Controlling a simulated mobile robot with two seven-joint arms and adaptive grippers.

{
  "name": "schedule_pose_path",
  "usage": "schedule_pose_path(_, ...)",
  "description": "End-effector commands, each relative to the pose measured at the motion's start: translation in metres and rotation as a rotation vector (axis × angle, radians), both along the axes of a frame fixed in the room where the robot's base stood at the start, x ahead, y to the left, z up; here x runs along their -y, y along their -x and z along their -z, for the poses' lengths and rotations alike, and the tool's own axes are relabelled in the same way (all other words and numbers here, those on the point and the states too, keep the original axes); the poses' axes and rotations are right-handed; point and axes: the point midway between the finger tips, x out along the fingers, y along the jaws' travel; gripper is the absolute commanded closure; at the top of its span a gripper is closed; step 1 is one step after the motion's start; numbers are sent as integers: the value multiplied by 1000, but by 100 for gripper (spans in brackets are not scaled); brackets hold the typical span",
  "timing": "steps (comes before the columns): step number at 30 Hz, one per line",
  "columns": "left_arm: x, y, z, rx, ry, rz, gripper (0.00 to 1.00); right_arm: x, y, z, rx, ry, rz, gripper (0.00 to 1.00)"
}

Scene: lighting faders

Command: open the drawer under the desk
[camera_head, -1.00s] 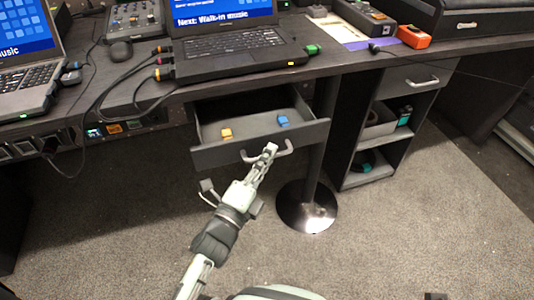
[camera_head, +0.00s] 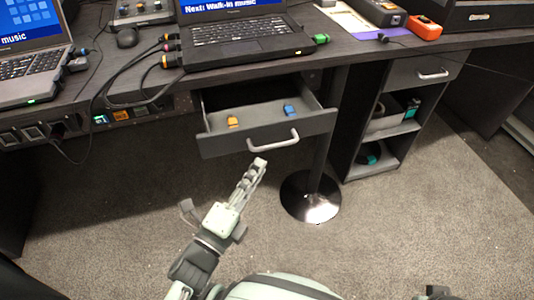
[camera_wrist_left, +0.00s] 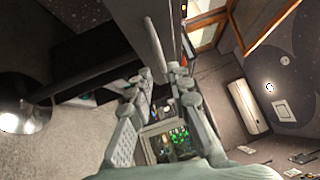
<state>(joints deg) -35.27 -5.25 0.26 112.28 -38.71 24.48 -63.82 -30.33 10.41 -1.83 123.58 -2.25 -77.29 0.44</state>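The dark grey drawer (camera_head: 225,143) under the desk (camera_head: 345,62) stands pulled out, its inside showing. An orange block (camera_head: 233,122) and a blue block (camera_head: 290,109) lie in it. Its pale bar handle (camera_head: 273,144) is on the front panel. My left gripper (camera_head: 258,165) is just below and in front of the handle, apart from it in the head view. In the left wrist view, my left gripper's fingers (camera_wrist_left: 160,98) are spread with nothing between them, and the handle (camera_wrist_left: 157,48) shows beyond the fingertips.
Laptops and cables are on the desk. The carpet in front is clear.

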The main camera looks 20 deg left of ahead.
Motion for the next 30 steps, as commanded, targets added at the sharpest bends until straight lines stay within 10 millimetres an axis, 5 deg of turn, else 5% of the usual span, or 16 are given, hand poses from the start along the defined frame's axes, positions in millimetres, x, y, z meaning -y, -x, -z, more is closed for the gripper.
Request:
schedule_pose_path(9,-7,36,5,0,0,-1,81,0,0,0,1,1,0,100)
schedule_pose_path(26,-8,36,5,-1,2,-1,81,0,-1,-1,2,1,0,100)
schedule_pose_path(30,-22,28,16,-76,74,-42,81,0,-1,-2,4,1,0,100)
